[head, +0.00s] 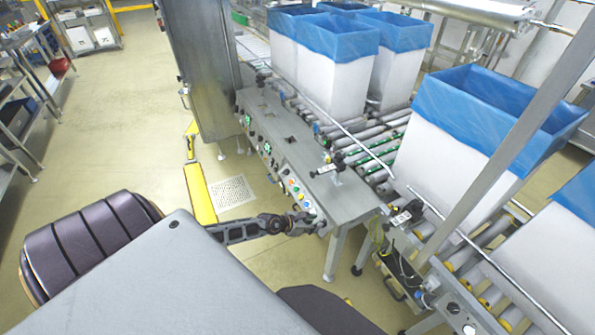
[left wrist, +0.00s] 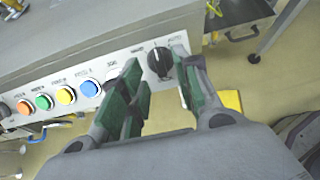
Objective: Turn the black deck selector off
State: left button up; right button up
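The black deck selector (left wrist: 159,62) is a round knob on the grey control panel's front face, right of a row of coloured buttons in the left wrist view. My right gripper is out of view.
Orange, green, yellow and blue buttons (left wrist: 66,96) lie left of the knob. Roller conveyors carry white boxes with blue liners (head: 480,150) beyond the panel. A steel cabinet (head: 200,70) stands at the panel's far end. Open floor (head: 120,120) lies to the left.

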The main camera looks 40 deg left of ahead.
pick_arm(q)
jog(key=v, duration=0.8)
jog(key=shift+s+r, duration=0.15)
jog(key=shift+s, duration=0.1)
dwell(0.4)
jog(key=shift+a, duration=0.1)
dwell(0.4)
jog(key=shift+n, duration=0.3)
